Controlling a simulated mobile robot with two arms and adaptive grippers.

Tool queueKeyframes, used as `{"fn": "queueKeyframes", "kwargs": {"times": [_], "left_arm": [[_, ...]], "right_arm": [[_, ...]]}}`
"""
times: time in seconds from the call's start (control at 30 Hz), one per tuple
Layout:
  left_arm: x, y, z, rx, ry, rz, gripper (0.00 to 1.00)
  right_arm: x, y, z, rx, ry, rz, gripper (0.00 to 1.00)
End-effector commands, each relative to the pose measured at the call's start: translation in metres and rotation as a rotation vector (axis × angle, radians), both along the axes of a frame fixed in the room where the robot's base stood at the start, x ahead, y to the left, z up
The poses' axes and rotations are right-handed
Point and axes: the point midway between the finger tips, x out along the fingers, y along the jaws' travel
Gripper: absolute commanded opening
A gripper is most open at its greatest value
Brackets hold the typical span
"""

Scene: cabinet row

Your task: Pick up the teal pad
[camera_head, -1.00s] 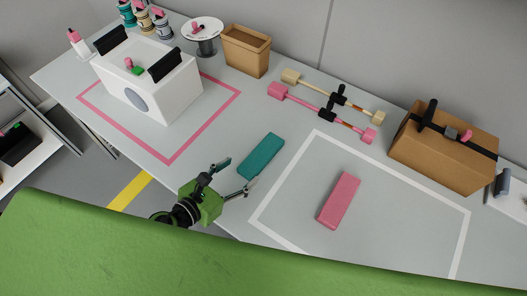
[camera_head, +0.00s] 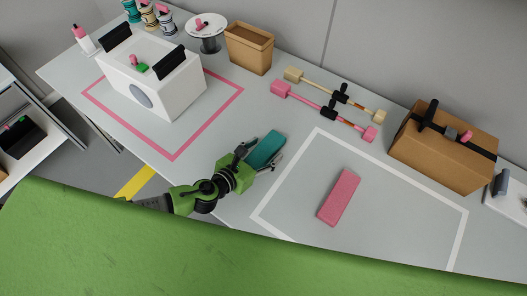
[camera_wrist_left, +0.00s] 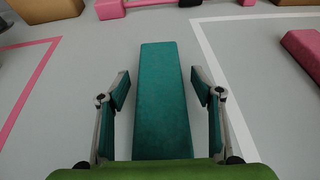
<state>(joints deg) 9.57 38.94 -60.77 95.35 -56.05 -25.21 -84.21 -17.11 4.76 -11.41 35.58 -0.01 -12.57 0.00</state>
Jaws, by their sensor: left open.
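The teal pad (camera_head: 266,149) lies flat on the grey table, between the pink outline and the white outline. My left gripper (camera_head: 259,153) is open at the pad's near end, with its fingers spread to either side. In the left wrist view the teal pad (camera_wrist_left: 161,95) runs lengthwise between the two open fingers of my left gripper (camera_wrist_left: 162,92), with a gap on each side. The pad's near end is hidden behind the green gripper body. My right gripper is not in view.
A pink pad (camera_head: 339,197) lies inside the white outline (camera_head: 287,180). A white box (camera_head: 165,93) stands in the pink outline at left. Pink and cream bars (camera_head: 322,109), a brown bin (camera_head: 249,48) and a strapped carton (camera_head: 442,151) stand behind. The table around the teal pad is clear.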

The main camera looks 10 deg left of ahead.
Motion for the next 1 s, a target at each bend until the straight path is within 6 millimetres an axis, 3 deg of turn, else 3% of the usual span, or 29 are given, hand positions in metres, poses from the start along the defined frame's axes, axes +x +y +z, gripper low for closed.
{"fn": "queueKeyframes", "kwargs": {"times": [0.13, 0.27, 0.73, 0.97, 1.0], "left_arm": [[0.000, 0.000, 0.000, 0.000, 0.001, 0.000, 0.60], [-0.001, 0.000, 0.000, 0.000, 0.001, 0.000, 0.26], [0.000, 0.001, 0.005, 0.000, -0.001, 0.000, 0.25], [0.000, 0.000, 0.037, 0.000, -0.003, -0.003, 0.25], [-0.007, -0.004, 0.042, -0.002, -0.001, -0.004, 0.25]], "right_arm": [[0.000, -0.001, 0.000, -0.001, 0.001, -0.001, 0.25], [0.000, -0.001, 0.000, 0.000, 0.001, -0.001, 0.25], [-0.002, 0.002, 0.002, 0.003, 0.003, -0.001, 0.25], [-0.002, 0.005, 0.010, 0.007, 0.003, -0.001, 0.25], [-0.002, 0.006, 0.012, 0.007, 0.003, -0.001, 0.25]]}}
